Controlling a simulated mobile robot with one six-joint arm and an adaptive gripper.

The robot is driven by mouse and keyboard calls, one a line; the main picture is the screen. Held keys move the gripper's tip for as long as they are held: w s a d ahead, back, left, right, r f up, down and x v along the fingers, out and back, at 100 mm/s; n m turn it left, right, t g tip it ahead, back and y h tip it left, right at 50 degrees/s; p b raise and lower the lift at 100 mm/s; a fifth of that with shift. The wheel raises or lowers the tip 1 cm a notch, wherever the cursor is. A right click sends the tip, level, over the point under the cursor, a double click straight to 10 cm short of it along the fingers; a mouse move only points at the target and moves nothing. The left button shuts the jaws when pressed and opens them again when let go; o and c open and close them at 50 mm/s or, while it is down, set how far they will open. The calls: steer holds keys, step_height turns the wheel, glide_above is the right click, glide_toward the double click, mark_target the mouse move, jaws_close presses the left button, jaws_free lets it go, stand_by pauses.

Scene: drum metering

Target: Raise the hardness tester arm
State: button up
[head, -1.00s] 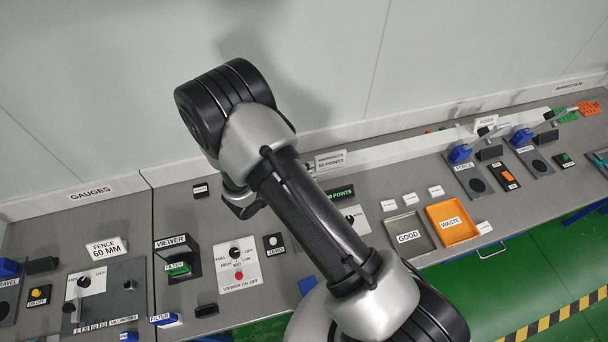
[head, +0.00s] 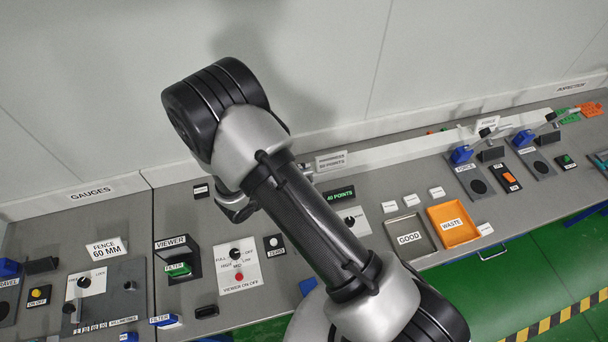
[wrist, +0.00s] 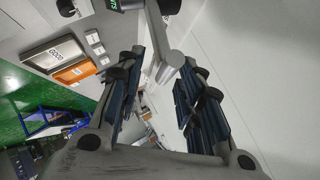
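The hardness tester is mostly hidden behind my arm in the head view. Its sign (head: 331,160) and its green-lit display (head: 340,194), reading 40 POINTS, show just right of my arm. In the wrist view a light grey bar (wrist: 157,30), seemingly the tester arm, comes down from the top and meets a short grey crosspiece (wrist: 174,62) near my fingertips. My gripper (wrist: 163,75) is open, with one finger on each side of the crosspiece. I see a gap on the right; contact on the left is unclear.
The GOOD tray (head: 425,245) and orange WASTE tray (head: 470,234) lie right of my arm on the grey bench. The viewer (head: 177,262) and its dial panel (head: 254,268) stand to the left. The pale wall (head: 330,70) rises close behind.

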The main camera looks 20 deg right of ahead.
steer(key=v, duration=1)
steer(key=s+d+r+m+g+y+b, duration=0.2)
steer(key=s+d+m+b, duration=0.4)
steer(key=m, duration=0.8)
steer(key=s+d+r+m+g+y+b, duration=0.1)
steer(key=s+d+r+m+g+b, duration=0.2)
steer(key=m+b, duration=0.8)
steer(key=s+f+m+t+y+b, duration=0.1)
steer(key=s+m+b, duration=0.4)
steer(key=m, duration=0.7)
steer(key=s+a+f+m+t+y+b, duration=0.1)
steer(key=s+f+m+y+b, duration=0.3)
steer(key=m, duration=0.9)
steer(key=shift+s+a+m+t+y+b, duration=0.15)
steer(key=shift+s+m+t+y+b, duration=0.15)
steer(key=shift+s+t+y+b, duration=0.6)
